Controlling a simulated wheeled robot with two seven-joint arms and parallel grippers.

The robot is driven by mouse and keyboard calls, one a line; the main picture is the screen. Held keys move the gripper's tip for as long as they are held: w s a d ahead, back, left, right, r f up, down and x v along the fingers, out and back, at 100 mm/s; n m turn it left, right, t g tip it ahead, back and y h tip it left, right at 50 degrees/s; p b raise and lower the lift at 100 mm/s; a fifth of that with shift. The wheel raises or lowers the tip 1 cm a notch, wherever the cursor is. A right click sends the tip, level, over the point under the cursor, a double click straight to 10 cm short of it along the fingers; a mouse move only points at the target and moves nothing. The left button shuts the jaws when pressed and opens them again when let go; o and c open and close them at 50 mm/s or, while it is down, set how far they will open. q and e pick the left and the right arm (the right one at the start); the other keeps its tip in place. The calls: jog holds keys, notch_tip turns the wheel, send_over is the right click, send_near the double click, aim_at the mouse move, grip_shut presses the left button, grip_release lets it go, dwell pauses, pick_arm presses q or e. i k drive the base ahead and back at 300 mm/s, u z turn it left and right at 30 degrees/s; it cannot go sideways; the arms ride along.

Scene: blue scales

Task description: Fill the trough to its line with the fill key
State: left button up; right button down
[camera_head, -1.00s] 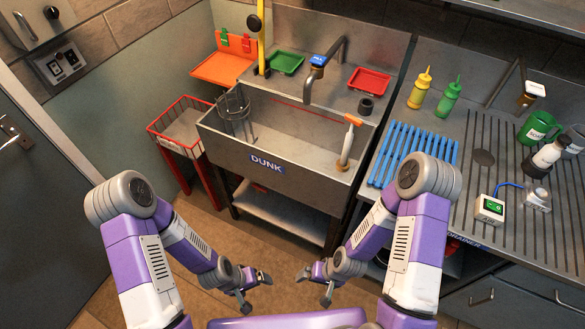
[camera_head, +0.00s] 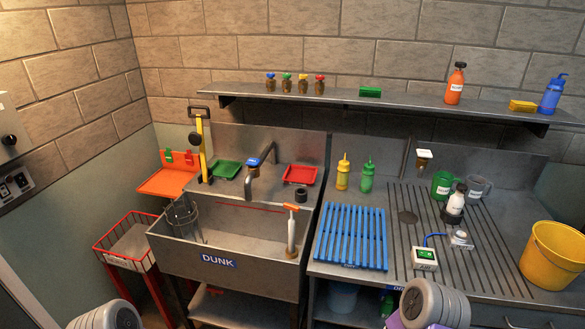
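The trough (camera_head: 175,252), a steel basin marked DUNK, stands left of centre. A thin red line (camera_head: 250,208) runs along its inner back wall. I cannot make out any water in it. A tap (camera_head: 252,185) with a blue labelled top (camera_head: 262,157) rises behind the basin. I cannot read which one is the fill key. Both grippers are out of view; only parts of my arms show at the bottom edge.
A white, orange-topped post (camera_head: 291,232) stands in the trough's right end, and a wire basket (camera_head: 182,220) at its left. Right of it are a blue rack (camera_head: 350,237), bottles, mugs and a yellow bucket (camera_head: 553,255). A red-framed cart (camera_head: 127,246) stands left.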

aim_at(251, 162)
jog(key=z, duration=0.4)
jog(key=k, duration=0.8)
jog(key=u, duration=0.3)
jog(key=i, duration=0.55)
jog(key=u, duration=1.25)
jog(key=i, duration=1.15)
jog(key=z, duration=0.8)
jog(key=i, duration=0.95)
jog(key=z, duration=0.95)
